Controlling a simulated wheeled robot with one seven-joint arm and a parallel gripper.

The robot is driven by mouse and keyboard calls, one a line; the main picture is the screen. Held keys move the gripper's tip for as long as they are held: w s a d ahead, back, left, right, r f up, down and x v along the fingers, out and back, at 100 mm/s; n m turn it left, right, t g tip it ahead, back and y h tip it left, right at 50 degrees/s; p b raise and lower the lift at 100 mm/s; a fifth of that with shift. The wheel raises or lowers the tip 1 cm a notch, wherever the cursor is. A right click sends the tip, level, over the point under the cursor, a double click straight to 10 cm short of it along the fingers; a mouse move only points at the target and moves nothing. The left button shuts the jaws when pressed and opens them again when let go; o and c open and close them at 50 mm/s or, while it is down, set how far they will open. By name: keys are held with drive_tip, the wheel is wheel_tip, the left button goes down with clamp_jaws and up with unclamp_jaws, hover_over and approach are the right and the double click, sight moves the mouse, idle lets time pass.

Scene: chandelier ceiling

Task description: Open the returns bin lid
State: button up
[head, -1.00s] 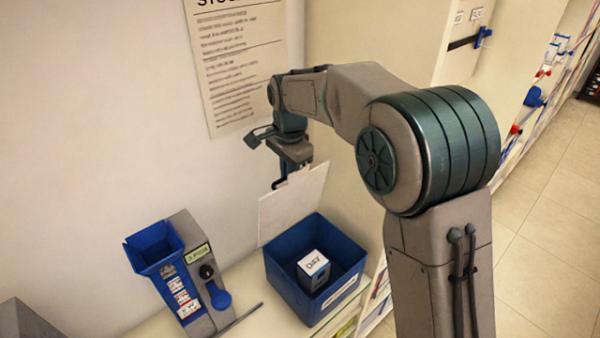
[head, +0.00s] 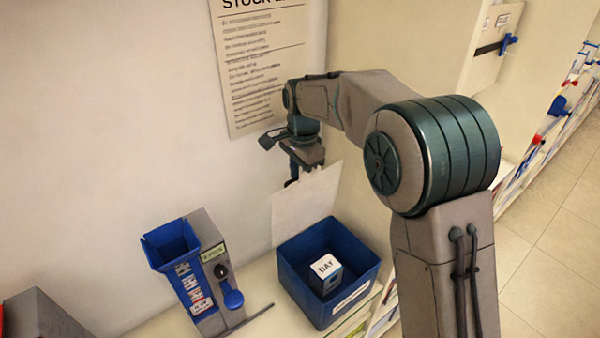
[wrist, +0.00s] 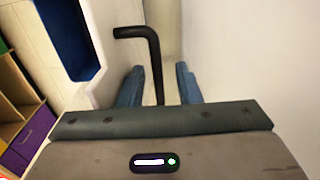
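The blue returns bin (head: 350,311) stands on the counter beside the wall. Its pale lid (head: 305,207) is raised and stands steeply above the bin's back left side. The bin's mouth is uncovered, and a small box marked DAY (head: 326,268) shows inside. My gripper (head: 292,180) is at the lid's upper edge. In the wrist view, a black bent handle (wrist: 154,62) reaches between the two blue fingers of my gripper (wrist: 160,88). The fingers are apart, with gaps visible beside the handle. The handle's lower end is hidden behind the gripper body.
A grey and blue dispenser (head: 195,270) stands left of the bin, with a dark rod (head: 250,318) between them. A printed notice (head: 265,60) hangs on the wall behind. Shelving runs along the right, with open tiled floor (head: 560,260) beyond.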

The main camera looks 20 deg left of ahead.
wheel_tip(320, 180, up, 14)
drive_tip(key=b, duration=0.1)
drive_tip(key=shift+s+d+b, duration=0.25)
drive_tip(key=shift+d+b, duration=0.05)
drive_tip(key=shift+d, duration=0.05)
drive_tip(key=s+d+f+n+t, duration=0.1)
drive_tip(key=s+d, duration=0.2)
drive_tip(key=d, duration=0.4)
drive_tip(key=s+d+n+b, duration=0.1)
drive_tip(key=s+d+n, duration=0.15)
drive_tip(key=d, duration=0.35)
drive_tip(key=s+d+f+t, duration=0.1)
drive_tip(key=s+d, duration=0.2)
drive_tip(key=d, duration=0.4)
drive_tip(key=s+d+f+n, duration=0.2)
drive_tip(key=s+d+f, duration=0.3)
drive_tip(key=s, duration=0.2)
drive_tip(key=s+d+f+n+t+b, duration=0.1)
drive_tip(key=s+d+f+n, duration=0.1)
drive_tip(key=s+d+f, duration=0.3)
drive_tip(key=s, duration=0.3)
drive_tip(key=shift+d+f, duration=0.3)
